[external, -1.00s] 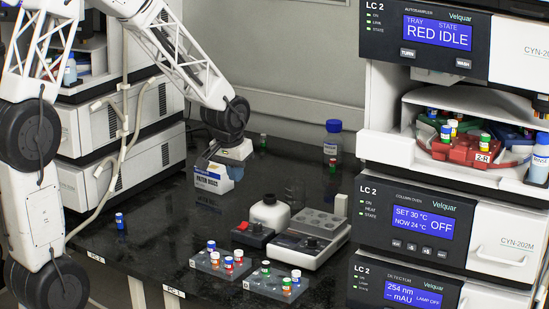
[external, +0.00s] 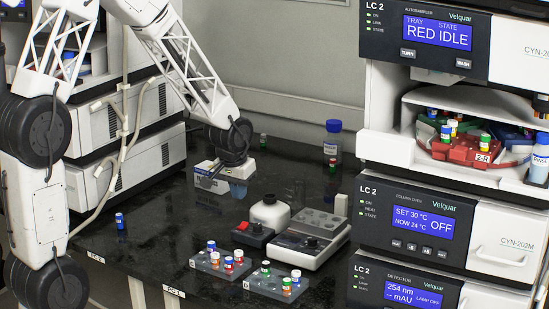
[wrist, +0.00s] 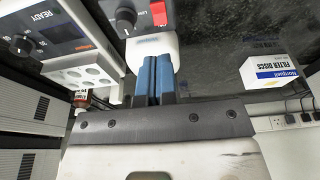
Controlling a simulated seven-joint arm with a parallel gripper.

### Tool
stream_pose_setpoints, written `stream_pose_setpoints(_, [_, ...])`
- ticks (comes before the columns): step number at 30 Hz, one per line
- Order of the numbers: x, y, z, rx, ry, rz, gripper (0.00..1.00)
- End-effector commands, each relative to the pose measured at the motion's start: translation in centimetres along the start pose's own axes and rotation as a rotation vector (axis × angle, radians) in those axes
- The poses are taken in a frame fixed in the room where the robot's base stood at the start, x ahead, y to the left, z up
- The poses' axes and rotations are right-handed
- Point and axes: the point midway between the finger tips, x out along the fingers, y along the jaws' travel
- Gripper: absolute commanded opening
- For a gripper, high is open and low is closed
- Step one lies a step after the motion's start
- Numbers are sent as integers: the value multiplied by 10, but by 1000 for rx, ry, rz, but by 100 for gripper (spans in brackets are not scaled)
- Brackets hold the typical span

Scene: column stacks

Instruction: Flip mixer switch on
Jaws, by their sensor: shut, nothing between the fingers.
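The mixer (external: 270,213) stands on the black bench, with a white rounded head and a dark front panel (external: 250,240). In the wrist view, the red switch (wrist: 158,14) and the knob (wrist: 125,18) show at the top edge, beyond the fingers. I cannot tell which way the switch is set. My gripper (external: 238,188) is shut and empty, hanging over the bench behind and to the left of the mixer, apart from it. Its blue fingers (wrist: 153,82) are together in the wrist view, in front of the white mixer head.
A grey device with a display and holes (external: 312,238) stands right of the mixer. Two vial racks (external: 205,262) sit in front. Instrument stacks flank the bench.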

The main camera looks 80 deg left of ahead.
Motion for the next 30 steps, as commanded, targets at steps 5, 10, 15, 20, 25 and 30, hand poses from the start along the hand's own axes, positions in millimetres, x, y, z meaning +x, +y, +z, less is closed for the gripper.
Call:
stream_pose_setpoints(5, [22, 0, 0, 1, -2, 0, 0])
stream_pose_setpoints(10, [40, 0, 0, 1, -2, 0, 0])
stream_pose_setpoints(15, [58, 0, 0, 1, -2, 0, 0])
stream_pose_setpoints(20, [71, 0, 0, 0, -1, 0, 0])
stream_pose_setpoints(25, [80, 0, 0, -1, 0, 0, 0])
stream_pose_setpoints(30, [84, 0, 0, -1, 1, 0, 0])
